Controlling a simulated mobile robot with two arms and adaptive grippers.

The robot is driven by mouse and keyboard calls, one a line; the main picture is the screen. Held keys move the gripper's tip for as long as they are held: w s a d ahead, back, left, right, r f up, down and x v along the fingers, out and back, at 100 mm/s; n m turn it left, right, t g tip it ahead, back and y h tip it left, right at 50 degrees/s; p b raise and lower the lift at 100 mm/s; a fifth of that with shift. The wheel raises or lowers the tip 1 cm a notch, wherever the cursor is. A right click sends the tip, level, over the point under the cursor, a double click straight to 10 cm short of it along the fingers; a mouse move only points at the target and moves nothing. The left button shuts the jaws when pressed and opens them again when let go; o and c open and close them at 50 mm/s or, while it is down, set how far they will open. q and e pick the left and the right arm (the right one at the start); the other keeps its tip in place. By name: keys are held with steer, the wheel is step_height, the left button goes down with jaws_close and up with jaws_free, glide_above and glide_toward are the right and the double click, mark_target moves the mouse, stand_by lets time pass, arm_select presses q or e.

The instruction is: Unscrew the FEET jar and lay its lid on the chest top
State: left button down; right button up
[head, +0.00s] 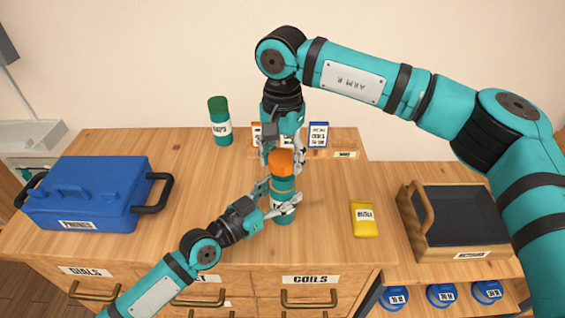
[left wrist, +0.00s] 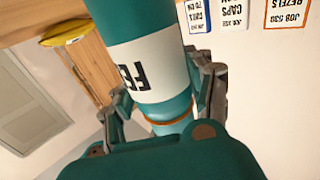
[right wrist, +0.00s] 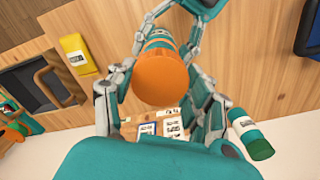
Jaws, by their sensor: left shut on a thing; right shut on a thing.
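The FEET jar (head: 284,184) is a teal cylinder with an orange band and a white label. It stands upright near the front of the wooden chest top (head: 215,180). Its label shows upside down in the left wrist view (left wrist: 150,65). Its orange lid (head: 281,160) sits at the top of the jar; it also shows in the right wrist view (right wrist: 163,78). My left gripper (head: 278,197) is shut on the jar's body from the front left. My right gripper (head: 283,158) comes from above and is shut on the lid. Whether the lid is loosened cannot be seen.
A blue toolbox (head: 85,195) stands at the left. A green-capped jar (head: 220,121) and several small cards (head: 318,134) are at the back. A yellow pack (head: 363,219) lies to the right, before a dark tray (head: 458,220). Bare wood lies left of the jar.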

step_height(320, 180, up, 2)
arm_select(q)
steer(key=shift+c, duration=2)
jaws_free()
